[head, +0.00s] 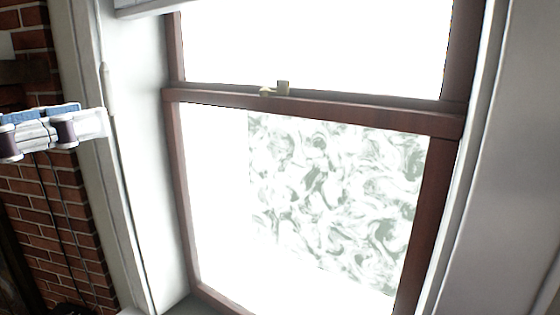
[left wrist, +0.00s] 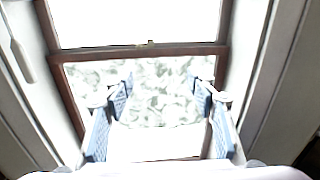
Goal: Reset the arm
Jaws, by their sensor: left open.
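My left gripper (head: 55,127) shows at the left edge of the head view, white with blue pads and dark joints. It is in front of the brick wall and the white window frame. In the left wrist view my left gripper (left wrist: 160,82) has its two blue-padded fingers wide apart with nothing between them. Behind the fingers is the window (left wrist: 155,52) with its brown sash. My right gripper is in neither view.
The window's brown sash (head: 310,108) has a small brass latch (head: 283,88) on its middle rail. The lower pane (head: 335,190) shows a grey-green swirl pattern. A red brick wall (head: 50,220) is at the left. White trim flanks the window.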

